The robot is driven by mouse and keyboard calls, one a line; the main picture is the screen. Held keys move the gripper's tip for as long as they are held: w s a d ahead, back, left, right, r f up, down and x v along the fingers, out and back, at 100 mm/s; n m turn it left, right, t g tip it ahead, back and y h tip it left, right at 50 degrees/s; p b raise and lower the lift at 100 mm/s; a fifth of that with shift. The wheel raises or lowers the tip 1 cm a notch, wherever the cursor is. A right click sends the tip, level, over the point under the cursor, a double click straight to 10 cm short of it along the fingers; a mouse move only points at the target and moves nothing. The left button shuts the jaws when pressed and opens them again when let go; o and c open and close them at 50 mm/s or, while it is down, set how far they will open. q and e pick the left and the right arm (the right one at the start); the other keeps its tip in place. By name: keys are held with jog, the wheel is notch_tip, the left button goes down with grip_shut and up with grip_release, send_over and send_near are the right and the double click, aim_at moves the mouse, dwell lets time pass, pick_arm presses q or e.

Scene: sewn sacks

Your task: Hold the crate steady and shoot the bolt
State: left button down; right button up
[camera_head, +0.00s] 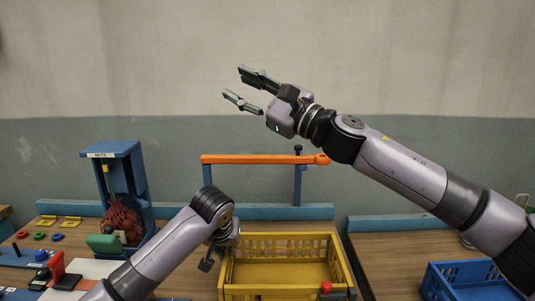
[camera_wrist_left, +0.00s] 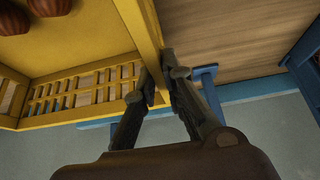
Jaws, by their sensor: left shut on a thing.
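The yellow crate (camera_head: 237,283) stands on the table at the lower middle, with slatted walls. My left gripper (camera_head: 208,264) is at its left side, partly hidden by my own arm. In the left wrist view its fingers (camera_wrist_left: 158,86) are shut on the crate's wall (camera_wrist_left: 140,28), one on each side. A red knob (camera_head: 326,287) on a dark fitting shows at the crate's front right; I take it for the bolt, but cannot tell its position. My right gripper (camera_head: 232,80) is open and empty, high above the table, up and left of the orange bar's right end.
An orange bar (camera_head: 255,160) on blue posts spans behind the crate. A blue stand (camera_head: 125,165) with a red net sack (camera_head: 122,220) is at left. A blue crate (camera_head: 455,280) sits at right. Brownish-red rounded things (camera_wrist_left: 48,6) show inside the yellow crate.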

jog(key=s+a+f+n+g, duration=0.2)
jog(key=s+f+n+g, duration=0.2)
jog(key=n+g, duration=0.25)
jog(key=n+g+h, duration=0.5)
jog(key=n+h, duration=0.5)
jog(key=h, duration=0.8)
send_over(327, 284)
notch_tip(327, 284, down, 24)
notch_tip(327, 284, down, 9)
jog(key=shift+f, duration=0.15)
jog(key=shift+c, duration=0.4)
